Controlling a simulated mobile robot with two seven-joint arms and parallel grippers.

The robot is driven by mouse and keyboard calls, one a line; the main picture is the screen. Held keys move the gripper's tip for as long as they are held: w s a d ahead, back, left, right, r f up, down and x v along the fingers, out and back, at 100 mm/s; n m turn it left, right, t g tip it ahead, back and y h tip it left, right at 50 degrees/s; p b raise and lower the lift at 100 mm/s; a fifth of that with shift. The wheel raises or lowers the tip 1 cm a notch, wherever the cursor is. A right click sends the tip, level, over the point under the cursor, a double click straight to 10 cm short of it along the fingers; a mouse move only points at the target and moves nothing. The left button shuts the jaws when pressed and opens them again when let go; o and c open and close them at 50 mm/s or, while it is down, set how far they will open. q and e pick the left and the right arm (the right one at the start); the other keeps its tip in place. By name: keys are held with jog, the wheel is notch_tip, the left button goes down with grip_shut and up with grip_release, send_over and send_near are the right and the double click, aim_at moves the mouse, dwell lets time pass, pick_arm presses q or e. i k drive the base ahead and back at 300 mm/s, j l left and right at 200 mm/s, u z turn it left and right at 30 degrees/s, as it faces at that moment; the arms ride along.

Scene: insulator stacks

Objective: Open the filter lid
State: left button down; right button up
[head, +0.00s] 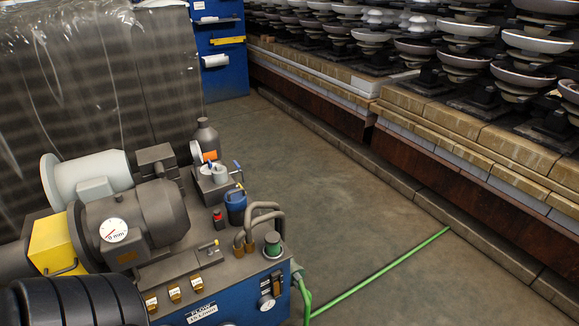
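A hydraulic unit with a blue tank (240,302) and a grey top plate stands at the lower left. A small blue canister (236,203) stands behind the curved grey hoses (250,225). No label marks either of them as the filter, so I cannot tell which one carries the filter lid. Both look closed on top from here. Neither of my grippers shows in the head view.
A grey motor (140,222) with a gauge, a yellow block (54,242) and a black ribbed body (80,300) crowd the left. A green hose (385,269) crosses the open floor (370,215). Insulator stacks (465,62) stand on brick-edged platforms at right.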

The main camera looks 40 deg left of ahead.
aim_at(235, 200)
jog(key=i+l+z, duration=0.15)
jog(key=i, duration=1.15)
jog(key=i+u, duration=0.25)
jog(key=u, duration=0.15)
jog(key=i+u, duration=0.25)
jog(key=u, duration=0.2)
jog(key=i+l+u, duration=0.15)
jog(key=u, duration=0.25)
jog(key=i+u, duration=0.2)
jog(key=u, duration=0.25)
jog(key=i+l+u, duration=0.1)
jog(key=u, duration=0.4)
jog(key=i+l+u, duration=0.2)
jog(key=u, duration=0.25)
jog(key=i+l+u, duration=0.1)
jog(key=u, duration=0.3)
jog(key=i+l+u, duration=0.15)
jog(key=u, duration=0.3)
jog(key=i+l+u, duration=0.15)
jog(key=u, duration=0.25)
